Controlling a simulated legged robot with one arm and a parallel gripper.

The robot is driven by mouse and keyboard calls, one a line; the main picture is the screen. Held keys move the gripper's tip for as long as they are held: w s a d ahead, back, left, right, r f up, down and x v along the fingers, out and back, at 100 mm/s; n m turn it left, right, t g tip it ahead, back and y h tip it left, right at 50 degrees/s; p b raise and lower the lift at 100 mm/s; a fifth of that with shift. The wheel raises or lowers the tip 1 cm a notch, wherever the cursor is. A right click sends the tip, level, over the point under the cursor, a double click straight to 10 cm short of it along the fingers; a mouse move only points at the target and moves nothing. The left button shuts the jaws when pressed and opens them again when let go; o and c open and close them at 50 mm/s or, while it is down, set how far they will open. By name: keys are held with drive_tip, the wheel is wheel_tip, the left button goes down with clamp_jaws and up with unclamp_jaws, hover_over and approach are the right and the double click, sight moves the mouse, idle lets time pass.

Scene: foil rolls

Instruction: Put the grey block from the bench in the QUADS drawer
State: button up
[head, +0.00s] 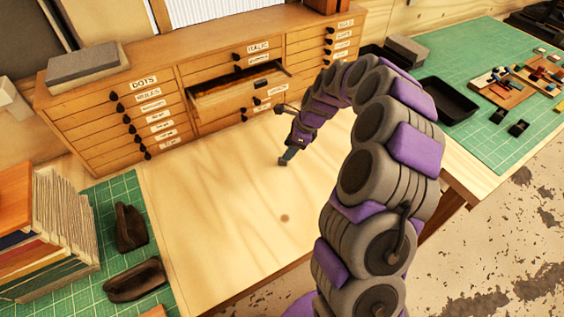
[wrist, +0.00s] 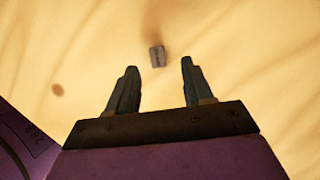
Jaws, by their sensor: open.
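The small grey block (wrist: 157,57) lies on the pale wooden bench top (head: 215,205). In the wrist view it shows between and just beyond the fingertips of my gripper (wrist: 159,75), which is open and empty. In the head view my gripper (head: 285,160) points down at the bench in front of the cabinet, and I cannot make out the block there. One drawer (head: 240,104) in the cabinet's middle column is pulled open. I cannot read QUADS with certainty on any label.
The wooden cabinet (head: 110,128) with labelled, knobbed drawers stands along the back, a grey slab (head: 82,70) on its top left. Books (head: 50,225) and dark pouches (head: 130,228) lie at left on a green mat. A black tray (head: 448,98) sits at right. The bench's middle is clear.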

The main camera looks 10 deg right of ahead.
sight(283, 161)
drive_tip(key=x, duration=0.1)
drive_tip(key=b+x, duration=0.1)
drive_tip(key=x, duration=0.2)
drive_tip(key=shift+s+f, duration=0.2)
drive_tip(key=shift+f, duration=0.05)
drive_tip(key=shift+w+a+f, duration=0.1)
drive_tip(key=shift+f, duration=0.15)
drive_tip(key=shift+c, duration=0.4)
clamp_jaws()
